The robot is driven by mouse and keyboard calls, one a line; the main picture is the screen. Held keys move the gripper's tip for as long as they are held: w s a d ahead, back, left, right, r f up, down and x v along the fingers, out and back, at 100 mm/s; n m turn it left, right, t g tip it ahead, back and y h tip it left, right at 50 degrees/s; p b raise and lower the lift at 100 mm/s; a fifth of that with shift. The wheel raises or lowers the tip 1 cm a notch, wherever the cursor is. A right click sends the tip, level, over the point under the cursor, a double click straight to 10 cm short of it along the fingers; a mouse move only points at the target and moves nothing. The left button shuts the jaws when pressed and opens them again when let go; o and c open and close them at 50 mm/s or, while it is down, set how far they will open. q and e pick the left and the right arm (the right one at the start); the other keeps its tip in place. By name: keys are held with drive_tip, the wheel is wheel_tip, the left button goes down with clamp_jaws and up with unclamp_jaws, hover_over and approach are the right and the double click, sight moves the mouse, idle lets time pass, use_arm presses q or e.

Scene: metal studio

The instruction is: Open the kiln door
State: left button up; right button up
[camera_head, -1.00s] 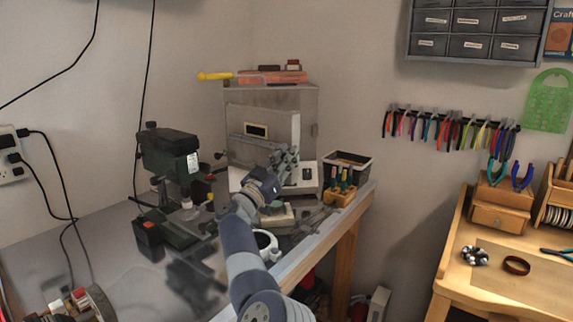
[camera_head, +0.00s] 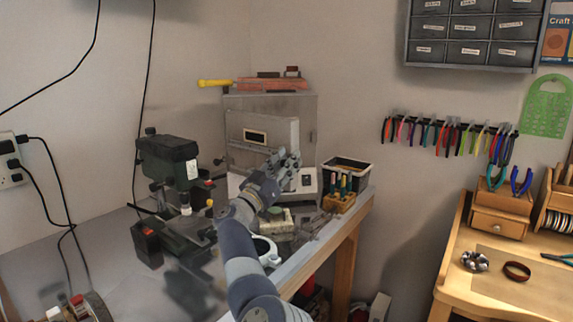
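The kiln (camera_head: 306,108) is a grey metal box on the back of the workbench. Its door (camera_head: 283,130) faces the front, with a small dark window (camera_head: 255,136) in a light frame and a thin bar below it. The door's right edge stands a little in front of the kiln body; I cannot tell whether it is ajar. My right gripper (camera_head: 286,166) is in front of the lower right part of the door and hides some of it. Contact with the door and its finger opening are unclear. My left gripper is not in view.
A dark green machine (camera_head: 168,160) stands left of the kiln. A black bin (camera_head: 347,166) and a wooden tool block (camera_head: 340,202) stand to its right. A white ring-shaped object (camera_head: 265,250) is near my arm. Bricks and a yellow-handled tool (camera_head: 215,83) lie on the kiln.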

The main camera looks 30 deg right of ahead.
sight(287, 128)
wheel_tip(287, 128, up, 9)
drive_tip(key=shift+r, duration=0.2)
